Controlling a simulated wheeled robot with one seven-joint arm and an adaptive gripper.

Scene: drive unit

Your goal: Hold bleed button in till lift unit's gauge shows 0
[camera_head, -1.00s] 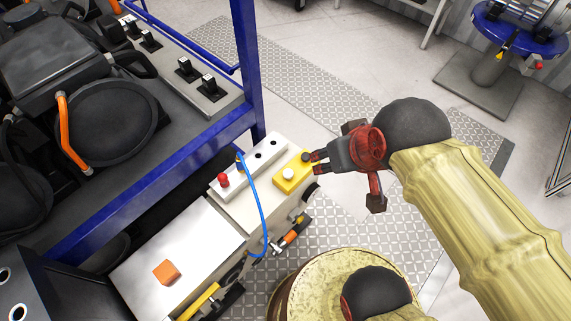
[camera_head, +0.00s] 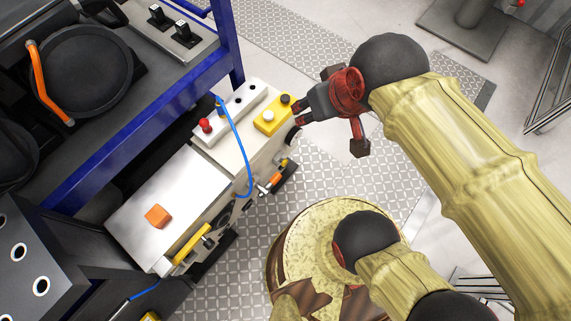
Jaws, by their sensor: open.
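The lift unit (camera_head: 240,160) is a pale box low beside the blue frame. On its top right is a yellow button box (camera_head: 267,124) with a white button (camera_head: 268,116) and a black button (camera_head: 286,99). A red button (camera_head: 205,125) stands on the white strip to the left; I cannot tell which one is the bleed button. My gripper (camera_head: 297,111) is open and empty, its fingertips at the right end of the yellow box, close to the black button. I cannot tell whether they touch. I see no readable gauge.
A blue hose (camera_head: 241,150) arches over the unit's top. An orange block (camera_head: 157,216) lies on the white plate (camera_head: 180,190) at the front left. The blue frame post (camera_head: 229,45) rises behind.

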